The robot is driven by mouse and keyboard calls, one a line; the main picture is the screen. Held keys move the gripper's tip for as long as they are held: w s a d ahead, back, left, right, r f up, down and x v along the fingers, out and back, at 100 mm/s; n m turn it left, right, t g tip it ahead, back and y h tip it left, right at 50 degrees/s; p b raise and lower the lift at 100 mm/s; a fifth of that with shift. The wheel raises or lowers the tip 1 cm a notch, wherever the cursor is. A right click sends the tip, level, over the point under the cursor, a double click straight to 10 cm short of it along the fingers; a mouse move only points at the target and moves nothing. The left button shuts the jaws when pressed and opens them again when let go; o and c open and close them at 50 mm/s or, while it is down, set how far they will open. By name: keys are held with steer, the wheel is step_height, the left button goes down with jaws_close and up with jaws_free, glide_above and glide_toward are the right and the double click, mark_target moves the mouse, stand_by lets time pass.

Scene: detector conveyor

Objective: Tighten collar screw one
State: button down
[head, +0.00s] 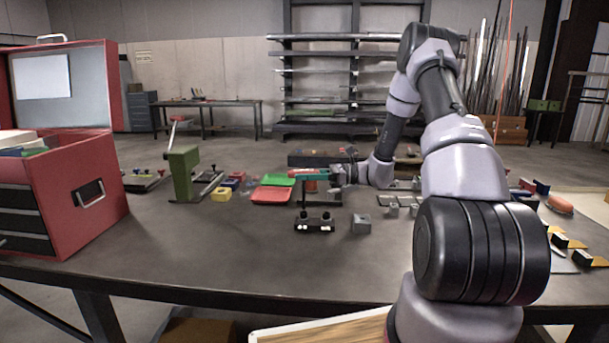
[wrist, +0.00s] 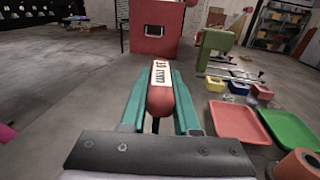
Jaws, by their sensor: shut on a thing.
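My gripper (head: 312,174) has teal fingers and is shut on a red-handled driver (wrist: 161,98). The handle lies between both fingers in the wrist view and carries a white label with black lettering. In the head view a thin dark shaft (head: 304,195) runs down below my gripper toward a low black fixture (head: 315,227). Two pale round heads show on the fixture, a left one (head: 302,215) and a right one (head: 326,215). The shaft ends near the left head, but I cannot tell whether the tip touches it. The fixture is not visible in the wrist view.
A grey block (head: 361,224) stands right of the fixture. Red (head: 270,196) and green (head: 278,180) trays lie to the left, with a yellow block (head: 221,194) and a green stand (head: 184,174) beyond. A red toolbox (head: 88,185) fills the far left. The front middle of the bench is clear.

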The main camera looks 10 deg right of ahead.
steer(key=shift+f, duration=1.2)
stand_by(1.6)
steer(key=shift+m+t+h, duration=0.3)
steer(key=shift+m+t, duration=0.6)
steer(key=shift+t, duration=0.5)
